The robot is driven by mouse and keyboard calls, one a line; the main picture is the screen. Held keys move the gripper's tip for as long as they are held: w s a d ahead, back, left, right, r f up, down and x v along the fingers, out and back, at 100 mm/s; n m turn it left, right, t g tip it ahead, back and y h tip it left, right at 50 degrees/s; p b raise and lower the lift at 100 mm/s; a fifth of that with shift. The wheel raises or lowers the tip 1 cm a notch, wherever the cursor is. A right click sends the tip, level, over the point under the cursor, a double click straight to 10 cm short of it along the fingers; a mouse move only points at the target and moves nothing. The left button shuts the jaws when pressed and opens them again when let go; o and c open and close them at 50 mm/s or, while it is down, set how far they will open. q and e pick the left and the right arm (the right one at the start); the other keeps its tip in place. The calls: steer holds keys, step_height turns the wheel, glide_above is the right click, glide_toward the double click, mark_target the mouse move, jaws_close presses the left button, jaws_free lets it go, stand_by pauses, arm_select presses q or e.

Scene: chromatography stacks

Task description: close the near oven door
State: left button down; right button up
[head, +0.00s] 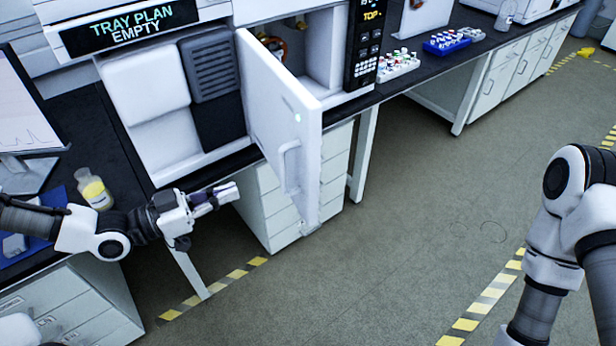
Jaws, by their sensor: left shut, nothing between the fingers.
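The near oven door (277,120) is white with a vertical bar handle (290,168) near its free edge. It stands open, swung out over the aisle in front of the bench. The oven (322,50) behind it shows part of its white inside, and the door hides the rest. My left gripper (232,190) is shut and empty. It is to the left of the door's lower part, apart from the handle. My right arm comes in at the right edge, but its gripper is out of the picture.
A keypad panel (363,45) stands right of the oven opening. Vial racks, one white (398,66) and one blue (446,42), are on the dark bench. A yellow-filled bottle (94,190) stands near my left arm. Grey floor (400,220) right of the door is clear.

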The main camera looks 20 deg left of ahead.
arm_select(q)
steer(key=b, duration=0.3)
glide_toward(306, 165)
steer(key=x, duration=0.6)
steer(key=shift+w+d+f, duration=0.1)
steer(key=shift+w+d, duration=0.3)
steer(key=shift+w, duration=0.1)
